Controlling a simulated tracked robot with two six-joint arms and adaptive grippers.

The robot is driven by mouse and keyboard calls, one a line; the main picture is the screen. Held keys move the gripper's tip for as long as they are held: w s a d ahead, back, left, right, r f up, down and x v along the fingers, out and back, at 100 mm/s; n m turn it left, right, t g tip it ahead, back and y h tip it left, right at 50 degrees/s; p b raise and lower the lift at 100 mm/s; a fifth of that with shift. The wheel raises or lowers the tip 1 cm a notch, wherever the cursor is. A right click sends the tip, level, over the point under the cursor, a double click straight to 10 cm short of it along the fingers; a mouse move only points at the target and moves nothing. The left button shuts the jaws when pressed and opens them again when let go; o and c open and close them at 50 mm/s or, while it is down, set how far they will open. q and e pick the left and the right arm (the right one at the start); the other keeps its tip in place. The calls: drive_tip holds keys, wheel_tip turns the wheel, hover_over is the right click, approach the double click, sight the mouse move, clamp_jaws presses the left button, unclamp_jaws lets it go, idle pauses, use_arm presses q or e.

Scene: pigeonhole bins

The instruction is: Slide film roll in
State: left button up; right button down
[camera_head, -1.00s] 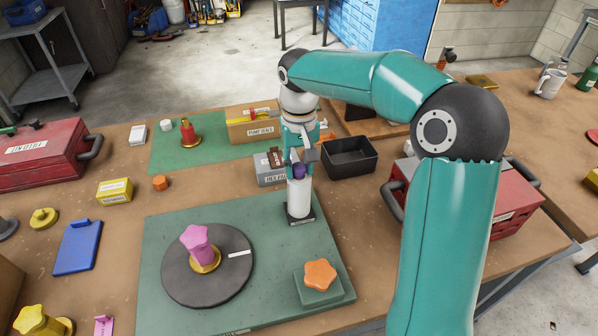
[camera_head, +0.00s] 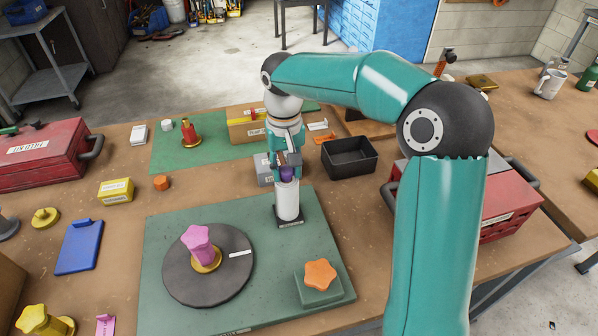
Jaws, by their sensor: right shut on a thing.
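A white upright cylinder (camera_head: 288,201) stands in a dark labelled base (camera_head: 290,222) at the back right of the green mat (camera_head: 190,312). A small purple piece (camera_head: 288,172) shows at the cylinder's top, partly hidden by fingers. It may be the film roll; how deep it sits in the cylinder cannot be told. My right gripper (camera_head: 287,164) points down directly above the cylinder, its fingers shut on the purple piece. My left gripper is not in view.
A dark turntable (camera_head: 180,285) with a pink star knob (camera_head: 199,243) lies left of the cylinder. An orange star (camera_head: 320,274) on a green block is front right. A black bin (camera_head: 350,157), a grey box (camera_head: 264,171) and a red toolbox (camera_head: 511,205) stand nearby.

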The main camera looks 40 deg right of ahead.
drive_tip(key=shift+w+a+p, duration=0.15)
drive_tip(key=shift+w+a, duration=0.25)
drive_tip(key=shift+a, duration=0.25)
drive_tip(key=shift+w+a+p, duration=0.15)
drive_tip(key=shift+w+a, duration=0.2)
drive_tip(key=shift+a, duration=0.35)
drive_tip(key=c, duration=0.9)
unclamp_jaws()
wheel_tip(320, 180, up, 6)
drive_tip(key=p, duration=0.5)
